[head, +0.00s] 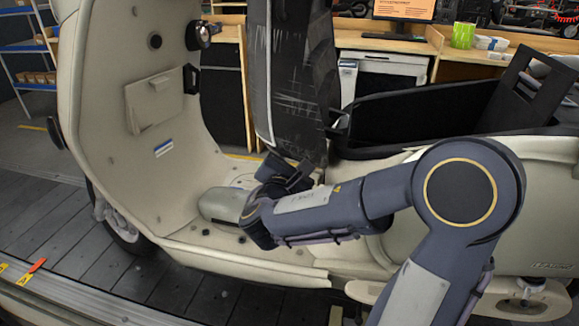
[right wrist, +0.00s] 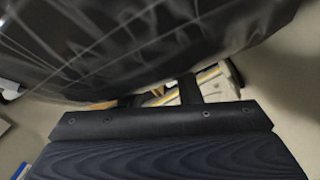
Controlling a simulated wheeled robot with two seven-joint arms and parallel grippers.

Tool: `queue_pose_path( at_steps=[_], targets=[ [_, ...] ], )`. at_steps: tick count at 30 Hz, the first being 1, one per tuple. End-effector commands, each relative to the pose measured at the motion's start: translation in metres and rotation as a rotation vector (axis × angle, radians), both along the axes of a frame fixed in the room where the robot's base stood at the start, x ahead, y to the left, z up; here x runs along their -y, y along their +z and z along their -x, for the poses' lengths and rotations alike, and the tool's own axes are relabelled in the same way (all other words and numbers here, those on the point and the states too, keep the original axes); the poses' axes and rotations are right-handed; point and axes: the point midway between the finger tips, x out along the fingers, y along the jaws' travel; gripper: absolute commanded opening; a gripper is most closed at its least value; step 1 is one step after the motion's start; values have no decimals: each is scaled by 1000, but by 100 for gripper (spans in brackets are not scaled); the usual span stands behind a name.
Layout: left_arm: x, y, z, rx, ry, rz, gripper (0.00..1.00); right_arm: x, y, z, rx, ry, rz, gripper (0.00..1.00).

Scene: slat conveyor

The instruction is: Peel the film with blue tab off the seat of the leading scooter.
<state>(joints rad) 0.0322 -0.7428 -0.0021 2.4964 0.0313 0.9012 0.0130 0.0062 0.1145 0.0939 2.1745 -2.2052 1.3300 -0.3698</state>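The cream scooter (head: 95,130) fills the head view. Its dark seat (head: 300,75) stands tipped up near the middle, with glossy streaks and pale lines on its surface that look like film. The seat also fills the top of the right wrist view (right wrist: 130,40), close and wrinkled. I see no blue tab in either view. My right gripper (head: 289,176) is low, near the bottom end of the raised seat and above the scooter's floor. Its fingers are dark and partly hidden, and whether they touch the seat is unclear. My left gripper is out of view.
An open black compartment (head: 420,112) lies right of the seat. A wooden workbench (head: 445,48) with a green cup (head: 463,35) stands behind. A blue-framed shelf (head: 22,45) is at the far left. The slatted conveyor (head: 60,215) runs below, with an orange-red marker (head: 30,270) on its edge.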

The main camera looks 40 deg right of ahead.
Motion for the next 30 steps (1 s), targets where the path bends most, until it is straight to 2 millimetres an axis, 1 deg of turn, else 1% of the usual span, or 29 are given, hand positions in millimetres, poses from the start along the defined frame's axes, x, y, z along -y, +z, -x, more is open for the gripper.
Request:
queue_pose_path(
  at_steps=[1, 4, 12, 19, 27, 30],
  targets=[
    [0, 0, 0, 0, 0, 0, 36, 4, 0, -3, -1, -2, -1, 31],
    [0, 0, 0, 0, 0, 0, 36, 7, 0, -5, -1, 1, 0, 31],
    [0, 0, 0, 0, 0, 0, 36, 8, 0, -6, -1, 1, 0, 31],
    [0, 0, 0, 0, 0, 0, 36, 8, 0, -6, -1, 1, 0, 1],
    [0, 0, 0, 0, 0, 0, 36, 7, -1, -6, -1, 1, 0, 0],
    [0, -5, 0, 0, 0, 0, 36, 3, -5, -6, -1, 2, -2, 0]
  ],
)
